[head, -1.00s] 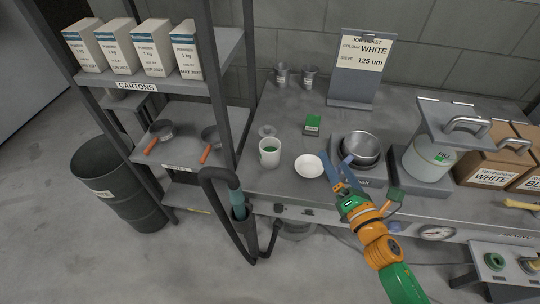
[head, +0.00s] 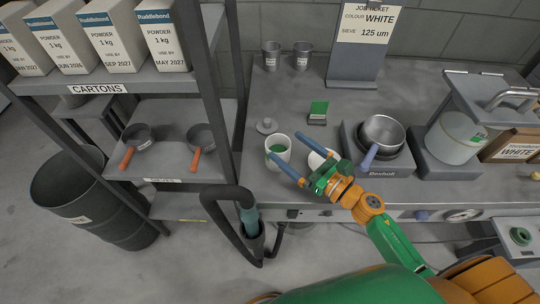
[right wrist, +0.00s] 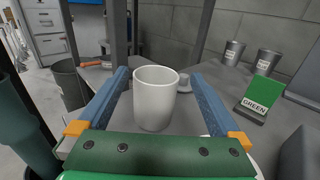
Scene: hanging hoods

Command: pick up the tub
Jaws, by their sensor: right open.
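The tub is a white cup-shaped vessel (head: 277,147) with green contents, standing upright near the front edge of the bench. It also shows in the middle of the right wrist view (right wrist: 155,100). My right gripper (head: 283,142) is open, with its two blue fingers reaching toward the tub from the right. In the right wrist view the gripper (right wrist: 158,75) has one finger on each side of the tub, with gaps visible. One finger covers part of the tub in the head view. My left gripper is not in view.
A white dish (head: 316,160) lies partly hidden behind the right gripper. A scale with a steel bowl (head: 382,133) is to the right; shelving (head: 228,100) rises at left.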

